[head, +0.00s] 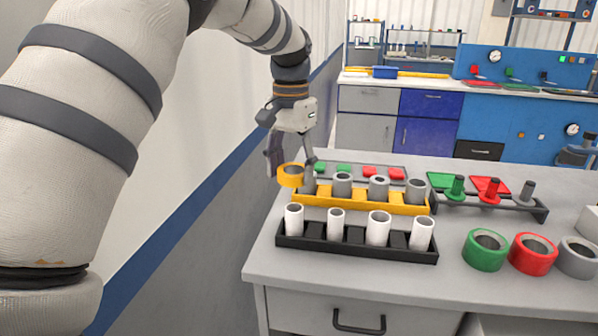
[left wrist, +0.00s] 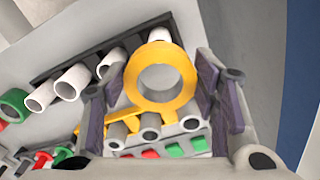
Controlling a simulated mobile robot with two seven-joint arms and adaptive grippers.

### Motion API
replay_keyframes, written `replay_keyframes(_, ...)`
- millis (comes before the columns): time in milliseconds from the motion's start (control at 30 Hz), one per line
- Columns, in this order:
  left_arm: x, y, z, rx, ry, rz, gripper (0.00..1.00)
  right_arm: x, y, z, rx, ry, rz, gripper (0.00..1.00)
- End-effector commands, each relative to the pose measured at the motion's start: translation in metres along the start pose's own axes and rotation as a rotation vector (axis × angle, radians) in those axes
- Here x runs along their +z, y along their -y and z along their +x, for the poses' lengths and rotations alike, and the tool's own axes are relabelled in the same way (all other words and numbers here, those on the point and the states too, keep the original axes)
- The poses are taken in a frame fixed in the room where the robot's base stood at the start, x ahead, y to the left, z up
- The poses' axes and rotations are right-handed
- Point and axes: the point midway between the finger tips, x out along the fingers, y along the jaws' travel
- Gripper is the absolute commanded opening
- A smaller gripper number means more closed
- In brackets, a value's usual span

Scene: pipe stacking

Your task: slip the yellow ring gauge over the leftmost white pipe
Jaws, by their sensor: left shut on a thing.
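The yellow ring gauge (head: 290,182) is held in my left gripper (head: 291,165), which is shut on it. The left wrist view shows the ring (left wrist: 134,84) between the two fingers, its hole facing that camera. The leftmost white pipe (head: 294,220) stands upright in the front black rack (head: 358,252). In the head view the ring appears above and behind this pipe, apart from it. In the left wrist view that pipe (left wrist: 160,36) shows just beyond the ring's edge, partly hidden. My right gripper is not in view.
Three more white pipes (head: 378,229) stand in the black rack. Behind it, a yellow rack (head: 400,207) holds several grey pipes, the leftmost close to the ring in the picture. Green (head: 485,262), red (head: 533,266) and grey (head: 577,268) rings sit at the right.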

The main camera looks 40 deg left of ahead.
Motion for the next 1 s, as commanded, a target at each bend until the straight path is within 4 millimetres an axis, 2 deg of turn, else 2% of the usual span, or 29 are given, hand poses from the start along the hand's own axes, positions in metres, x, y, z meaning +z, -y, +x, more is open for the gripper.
replay_keyframes(200, 0.0, -0.001, 0.033, 0.0, 0.007, -0.001, 0.24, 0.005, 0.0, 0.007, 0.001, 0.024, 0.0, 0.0)
replay_keyframes(400, 0.0, -0.001, 0.052, 0.0, 0.003, 0.0, 0.24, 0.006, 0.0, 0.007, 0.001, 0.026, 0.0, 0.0)
replay_keyframes(600, 0.0, -0.001, 0.06, 0.0, 0.0, 0.0, 0.24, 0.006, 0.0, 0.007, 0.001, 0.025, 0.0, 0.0)
replay_keyframes(1000, 0.0, -0.001, 0.061, 0.0, 0.0, 0.0, 0.24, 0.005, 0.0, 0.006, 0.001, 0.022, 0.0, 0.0)
